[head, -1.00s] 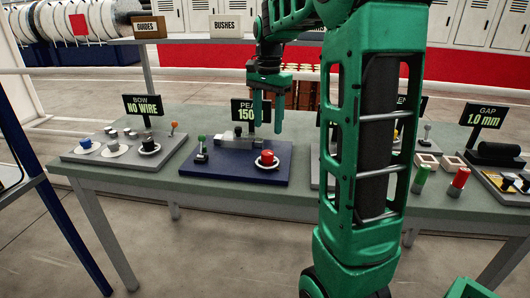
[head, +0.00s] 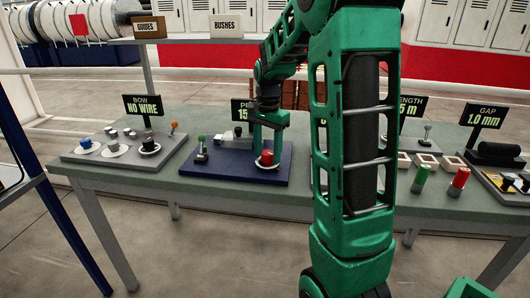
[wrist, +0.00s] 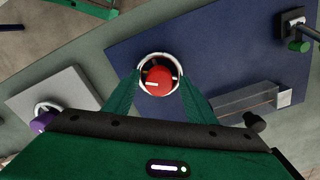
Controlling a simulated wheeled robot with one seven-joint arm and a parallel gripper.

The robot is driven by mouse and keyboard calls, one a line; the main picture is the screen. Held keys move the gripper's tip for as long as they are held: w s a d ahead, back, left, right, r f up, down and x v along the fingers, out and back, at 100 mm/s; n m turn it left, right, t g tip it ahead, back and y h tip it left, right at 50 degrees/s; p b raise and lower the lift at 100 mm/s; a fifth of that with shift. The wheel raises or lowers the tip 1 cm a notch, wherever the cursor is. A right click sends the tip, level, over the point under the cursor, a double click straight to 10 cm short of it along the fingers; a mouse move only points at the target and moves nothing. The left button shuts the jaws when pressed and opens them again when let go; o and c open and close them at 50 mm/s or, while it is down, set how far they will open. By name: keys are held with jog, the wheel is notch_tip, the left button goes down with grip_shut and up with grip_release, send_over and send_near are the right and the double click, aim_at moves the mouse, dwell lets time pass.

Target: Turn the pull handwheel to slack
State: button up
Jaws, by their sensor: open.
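The red handwheel (head: 267,158) sits on the blue plate (head: 222,172) under a display that my arm partly hides. In the wrist view the handwheel (wrist: 159,81) shows a red knob with a white mark inside a pale ring. My gripper (head: 267,145) is over the handwheel, pointing down. In the wrist view its green fingers (wrist: 157,95) are apart, one on each side of the red knob. I cannot tell whether they touch it.
A green-topped lever (head: 201,148) and a grey block (head: 235,140) stand on the same blue plate. The left plate holds several knobs and an orange-topped lever (head: 174,127). Green (head: 421,178) and red (head: 459,182) cylinders stand at the right.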

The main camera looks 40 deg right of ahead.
jog(key=c, duration=1)
jog(key=shift+c, duration=0.2)
jog(key=shift+n, duration=0.3)
jog(key=n, duration=0.4)
jog(key=shift+w+r+n, duration=0.1)
jog(key=shift+n, duration=0.2)
jog(key=n, duration=0.5)
jog(key=shift+n, duration=0.3)
jog(key=n, duration=0.7)
jog(key=shift+w, duration=0.1)
jog(key=n, duration=0.6)
jog(key=shift+r, duration=0.1)
